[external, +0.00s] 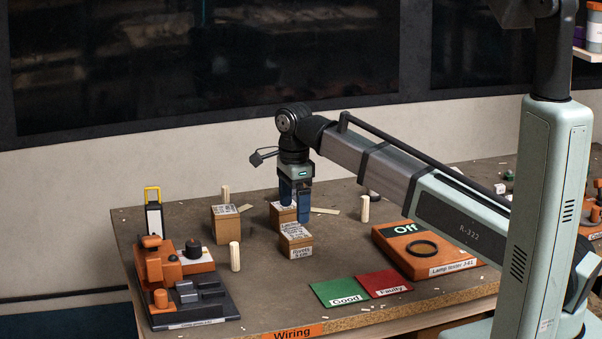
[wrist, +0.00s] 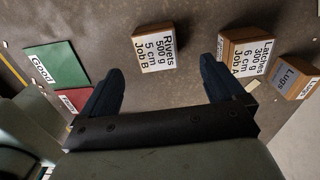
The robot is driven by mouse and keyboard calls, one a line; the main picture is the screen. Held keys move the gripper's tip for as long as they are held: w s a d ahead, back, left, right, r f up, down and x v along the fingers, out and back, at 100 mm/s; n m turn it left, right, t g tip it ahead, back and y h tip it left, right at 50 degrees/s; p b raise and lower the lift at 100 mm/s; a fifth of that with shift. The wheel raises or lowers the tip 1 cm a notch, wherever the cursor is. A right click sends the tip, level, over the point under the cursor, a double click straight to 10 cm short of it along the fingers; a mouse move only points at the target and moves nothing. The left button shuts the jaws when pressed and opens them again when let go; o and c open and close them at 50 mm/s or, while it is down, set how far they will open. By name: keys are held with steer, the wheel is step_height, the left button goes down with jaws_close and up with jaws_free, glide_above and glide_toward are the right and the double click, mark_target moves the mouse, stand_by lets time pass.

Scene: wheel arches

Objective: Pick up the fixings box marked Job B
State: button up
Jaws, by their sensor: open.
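The fixings box marked Job B (wrist: 153,48) shows in the wrist view, its label reading Rivets, 500 g, 5 cm. It stands upright on the bench, beyond and roughly between my fingertips. My gripper (wrist: 160,78) is open and empty, with its two dark blue fingers apart. A box marked Job A, Latches (wrist: 245,55), stands to the right of it, near the right finger. In the external view my gripper (external: 295,208) points down among several cardboard boxes and partly hides one.
A Lugs box (wrist: 295,78) is at the right of the wrist view. Green Good (external: 340,292) and red Faulty (external: 383,283) mats lie at the front. An orange lamp tester (external: 425,250) is right, an orange fixture (external: 180,280) left. Pale pegs (external: 235,256) stand around the boxes.

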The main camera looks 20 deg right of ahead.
mark_target(296, 233)
steer(key=shift+f, duration=1.55)
steer(key=shift+s+d+f, duration=0.1)
steer(key=shift+s+f, duration=0.05)
steer(key=shift+f, duration=1.15)
steer(key=shift+s+f, duration=0.1)
steer(key=shift+f, duration=1.2)
steer(key=shift+c, duration=0.4)
steer(key=c, duration=1.4)
